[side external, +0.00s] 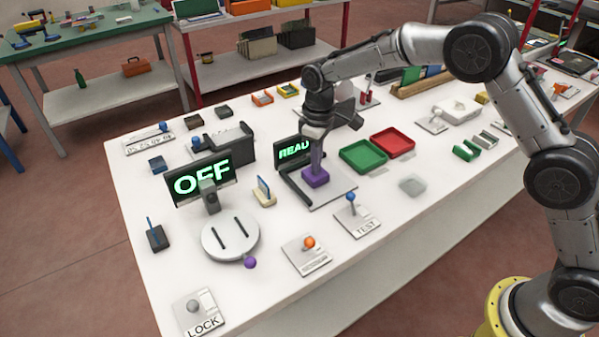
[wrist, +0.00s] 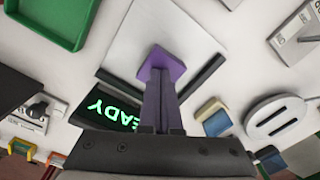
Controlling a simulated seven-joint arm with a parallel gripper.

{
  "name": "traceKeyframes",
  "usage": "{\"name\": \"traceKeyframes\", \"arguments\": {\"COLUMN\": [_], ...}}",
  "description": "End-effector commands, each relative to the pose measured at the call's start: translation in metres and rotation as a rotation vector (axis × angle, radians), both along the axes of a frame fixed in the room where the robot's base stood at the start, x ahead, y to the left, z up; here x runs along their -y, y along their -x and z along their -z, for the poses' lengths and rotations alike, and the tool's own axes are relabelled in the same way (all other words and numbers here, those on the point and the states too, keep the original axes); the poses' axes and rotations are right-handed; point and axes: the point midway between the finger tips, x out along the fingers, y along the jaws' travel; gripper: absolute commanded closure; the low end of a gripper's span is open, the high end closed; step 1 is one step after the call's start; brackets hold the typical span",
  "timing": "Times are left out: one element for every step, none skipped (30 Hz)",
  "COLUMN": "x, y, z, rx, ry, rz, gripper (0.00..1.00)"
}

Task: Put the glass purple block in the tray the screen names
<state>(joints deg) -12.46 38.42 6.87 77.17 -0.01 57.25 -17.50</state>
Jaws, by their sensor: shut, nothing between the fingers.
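The purple block (side external: 315,178) sits on a grey plate (side external: 334,191) in front of a small screen reading READY, partly hidden (side external: 293,151). My gripper (side external: 317,166) is shut and points down right above the block. In the wrist view the block (wrist: 160,66) shows at the end of two slim purple bars side by side. I cannot tell whether the fingertips touch it. The green tray (side external: 363,156) and the red tray (side external: 392,142) stand to the right and look empty. A larger screen (side external: 202,181) reads OFF. Neither screen names a tray.
A round slotted disc (side external: 230,236) and a purple ball (side external: 250,263) lie to the left. Plates with knobs, marked TEST (side external: 357,220) and LOCK (side external: 198,312), and an orange-knobbed plate (side external: 307,254) line the front. Dark rails edge the grey plate. Table near the front right is clear.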

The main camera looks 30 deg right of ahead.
Motion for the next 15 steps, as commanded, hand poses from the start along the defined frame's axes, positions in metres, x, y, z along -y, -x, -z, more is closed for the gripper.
{"name": "traceKeyframes", "arguments": {"x": [0.0031, 0.0034, 0.0039, 0.0044, 0.0047, 0.0051, 0.0055, 0.0059, 0.0063, 0.0067, 0.0071, 0.0076, 0.0079, 0.0081, 0.0083], "y": [0.0064, 0.0067, 0.0073, 0.0077, 0.0081, 0.0087, 0.0091, 0.0096, 0.0102, 0.0106, 0.0110, 0.0115, 0.0118, 0.0120, 0.0124], "z": [0.0087, 0.0088, 0.0088, 0.0088, 0.0088, 0.0088, 0.0089, 0.0089, 0.0088, 0.0088, 0.0087, 0.0087, 0.0086, 0.0086, 0.0086], "rx": [-0.025, -0.025, -0.025, -0.025, -0.025, -0.025, -0.025, -0.025, -0.025, -0.025, -0.025, -0.025, -0.025, -0.025, -0.025], "ry": [0.007, 0.007, 0.006, 0.006, 0.006, 0.006, 0.006, 0.006, 0.006, 0.006, 0.006, 0.006, 0.006, 0.006, 0.006], "rz": [0.001, 0.001, 0.000, 0.000, 0.000, 0.000, 0.000, 0.000, 0.000, 0.000, 0.000, 0.000, 0.000, 0.000, 0.000], "gripper": [1.00, 1.00, 1.00, 1.00, 1.00, 1.00, 1.00, 1.00, 1.00, 1.00, 1.00, 1.00, 1.00, 1.00, 1.00]}}
